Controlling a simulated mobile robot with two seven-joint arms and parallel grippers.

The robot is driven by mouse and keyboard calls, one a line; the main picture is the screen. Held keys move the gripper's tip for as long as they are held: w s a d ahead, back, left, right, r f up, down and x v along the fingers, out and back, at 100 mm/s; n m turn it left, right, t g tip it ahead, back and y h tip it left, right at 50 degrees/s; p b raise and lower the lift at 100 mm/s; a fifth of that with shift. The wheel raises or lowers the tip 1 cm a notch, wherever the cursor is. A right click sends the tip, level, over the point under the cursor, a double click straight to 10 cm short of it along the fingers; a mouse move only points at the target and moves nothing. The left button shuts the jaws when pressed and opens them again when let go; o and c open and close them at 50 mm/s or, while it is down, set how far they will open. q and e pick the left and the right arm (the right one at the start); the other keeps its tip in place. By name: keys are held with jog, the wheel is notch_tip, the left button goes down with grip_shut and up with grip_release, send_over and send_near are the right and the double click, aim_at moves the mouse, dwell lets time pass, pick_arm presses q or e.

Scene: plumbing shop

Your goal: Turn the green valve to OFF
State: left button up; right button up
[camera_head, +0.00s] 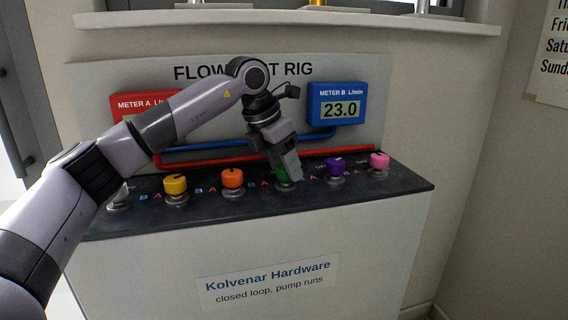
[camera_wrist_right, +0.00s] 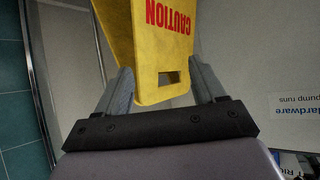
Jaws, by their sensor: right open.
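The green valve (camera_head: 283,178) stands on the dark top of the flow test rig, between the orange and purple valves. My left gripper (camera_head: 288,170) reaches down onto it from above and hides most of it, so its pointer and the label beside it cannot be read. Whether the fingers are closed on the knob cannot be told. My right gripper (camera_wrist_right: 164,88) shows only in the right wrist view, with its two fingers apart. A yellow caution sign (camera_wrist_right: 152,45) shows between and beyond those fingers; contact is not evident.
Yellow (camera_head: 175,185), orange (camera_head: 232,178), purple (camera_head: 335,168) and pink (camera_head: 379,160) valves share the dark top (camera_head: 405,182). Blue meter B (camera_head: 336,104) reads 23.0. Red meter A (camera_head: 130,103) is partly hidden by my left arm. Red and blue pipes run behind the valves.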

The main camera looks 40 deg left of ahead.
pick_arm(q)
jog(key=c, duration=0.6)
jog(key=shift+n, duration=0.3)
jog(key=shift+d+n+y+p, duration=0.1)
jog(key=shift+n+y+p, duration=0.25)
jog(key=shift+n, duration=0.15)
jog(key=n+y+p, duration=0.1)
jog(key=n, duration=0.2)
jog(key=shift+d, duration=0.1)
jog(key=n+y, duration=0.1)
jog(key=n, duration=0.3)
jog(key=shift+d+y+p, duration=0.1)
jog(key=shift+y+p, duration=0.25)
jog(key=shift+p, duration=0.05)
jog(key=shift+n+y+p, duration=0.3)
jog(key=shift+n+y, duration=0.2)
jog(key=shift+n, duration=1)
